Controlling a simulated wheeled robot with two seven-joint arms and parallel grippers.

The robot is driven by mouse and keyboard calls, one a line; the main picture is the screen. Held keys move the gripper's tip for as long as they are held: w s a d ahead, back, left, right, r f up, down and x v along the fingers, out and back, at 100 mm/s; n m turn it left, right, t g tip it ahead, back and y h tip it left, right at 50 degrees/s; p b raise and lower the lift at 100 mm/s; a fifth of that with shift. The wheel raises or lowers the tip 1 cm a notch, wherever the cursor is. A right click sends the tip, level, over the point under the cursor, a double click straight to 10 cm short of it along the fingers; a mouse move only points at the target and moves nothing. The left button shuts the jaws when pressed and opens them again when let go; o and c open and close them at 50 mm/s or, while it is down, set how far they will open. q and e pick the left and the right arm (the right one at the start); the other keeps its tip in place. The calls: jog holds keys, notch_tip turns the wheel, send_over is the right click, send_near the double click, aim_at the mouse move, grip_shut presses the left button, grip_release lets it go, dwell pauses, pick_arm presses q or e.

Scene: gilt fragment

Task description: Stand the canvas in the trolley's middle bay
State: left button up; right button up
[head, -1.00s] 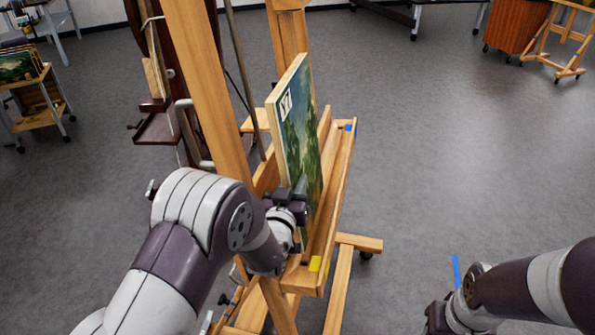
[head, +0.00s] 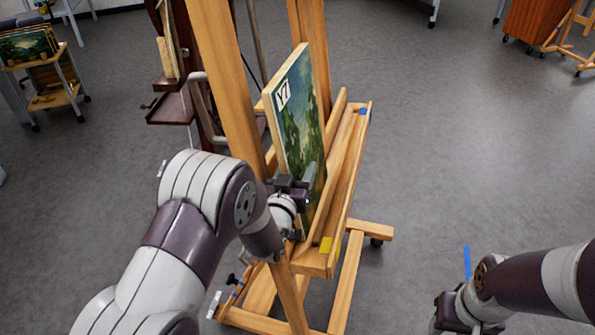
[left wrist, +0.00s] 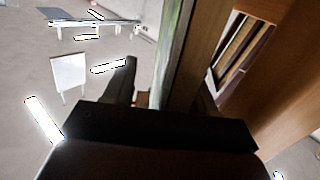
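The canvas (head: 302,125), a painted green landscape with a white label at its top corner, stands upright on the easel ledge (head: 345,190). My left gripper (head: 300,183) is at its near edge, low down, with one finger showing on the painted side. In the left wrist view the canvas edge (left wrist: 172,60) lies between the fingers, with a gap to the left finger, so the gripper looks open around it. The trolley (head: 62,98) stands at the far left with pictures in it; its middle bay cannot be made out. My right gripper (head: 447,308) is low at the right, its fingers unclear.
The wooden easel (head: 212,75) rises beside the canvas, its feet spreading on the floor. A dark easel (head: 175,108) stands just behind. A wooden cabinet (head: 532,20) is at the far right. Grey floor is clear at the right and between the trolley and easels.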

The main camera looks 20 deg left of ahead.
pick_arm(q)
jog(key=shift+s+f, duration=0.1)
jog(key=shift+f, duration=0.05)
jog(key=s+b, duration=0.1)
jog(key=s, duration=1.1)
jog(key=shift+s+a, duration=0.25)
jog(key=shift+s, duration=0.05)
